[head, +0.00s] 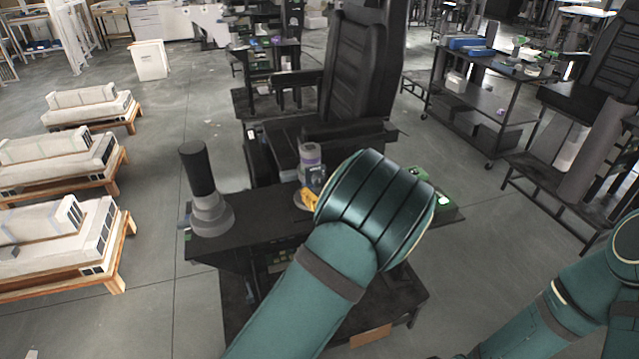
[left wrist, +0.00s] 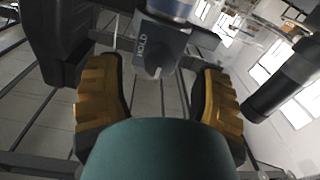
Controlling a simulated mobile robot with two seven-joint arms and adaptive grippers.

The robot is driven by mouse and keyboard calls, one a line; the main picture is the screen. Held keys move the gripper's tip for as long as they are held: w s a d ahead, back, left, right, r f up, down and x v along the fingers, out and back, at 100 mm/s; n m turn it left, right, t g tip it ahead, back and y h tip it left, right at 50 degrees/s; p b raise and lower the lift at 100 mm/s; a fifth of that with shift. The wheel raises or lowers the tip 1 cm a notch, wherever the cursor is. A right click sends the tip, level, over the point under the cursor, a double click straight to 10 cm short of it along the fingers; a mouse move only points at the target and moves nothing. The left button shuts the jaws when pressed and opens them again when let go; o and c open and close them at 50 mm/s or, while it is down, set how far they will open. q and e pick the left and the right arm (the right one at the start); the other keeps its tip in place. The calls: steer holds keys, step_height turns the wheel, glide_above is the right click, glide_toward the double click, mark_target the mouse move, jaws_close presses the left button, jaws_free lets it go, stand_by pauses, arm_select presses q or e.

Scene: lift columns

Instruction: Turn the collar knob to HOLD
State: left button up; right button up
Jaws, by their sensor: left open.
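In the head view a column with a grey collar (head: 311,172) and a pale purple top stands on the dark bench, its lower part hidden behind my left arm. My left gripper (head: 308,198) shows there only as a bit of yellow finger beside the collar's lower part. In the left wrist view the collar (left wrist: 163,43) is a grey block with the word HOLD on it and a small pale pointed mark near its lower edge. My open yellow fingers (left wrist: 158,88) stand on either side, with the space between them empty. I cannot tell the knob's exact setting.
A black column on a grey flared base (head: 211,212) stands at the bench's left end; its dark shaft shows at right in the left wrist view (left wrist: 285,85). A black seat (head: 360,70) is behind the bench. A green-lit box (head: 440,198) sits right of my wrist.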

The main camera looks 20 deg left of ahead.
arm_select(q)
steer(key=shift+x, duration=1.3)
jaws_close()
